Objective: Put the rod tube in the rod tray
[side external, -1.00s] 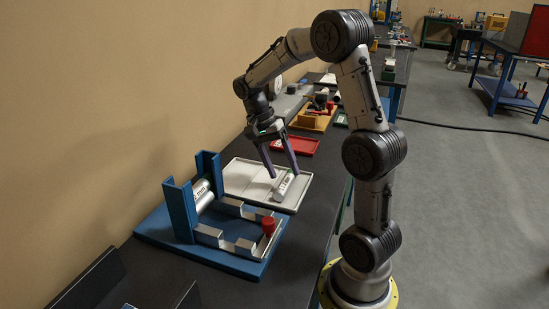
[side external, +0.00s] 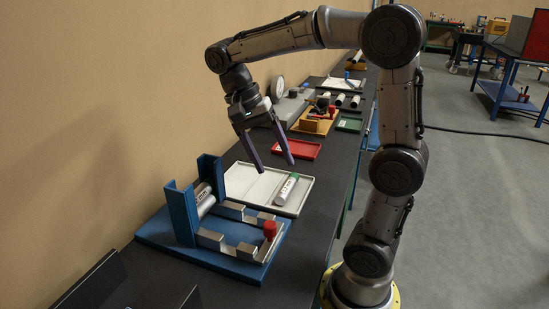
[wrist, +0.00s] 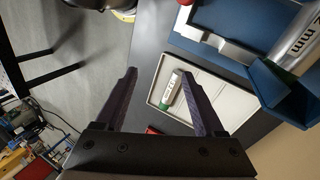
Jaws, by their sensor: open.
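The rod tube (side external: 287,189), pale grey with a green end and printed marks, lies in the rod tray, along its right side in the side view. The rod tray (side external: 254,184) is a shallow, pale tray with a low divider. My gripper (side external: 277,166) is open and empty, raised above the tray and clear of the tube. In the wrist view the tube (wrist: 171,90) lies flat in the tray (wrist: 235,100), beyond my fingers (wrist: 159,73); one finger hides a little of the tray.
A blue stand (side external: 181,213) holds a silver cylinder (side external: 203,199) beside the tray, with metal blocks and a red knob (side external: 270,229) in front. A red tray (side external: 295,149) and a wooden holder (side external: 314,126) lie behind. The bench's right edge is close to the tray.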

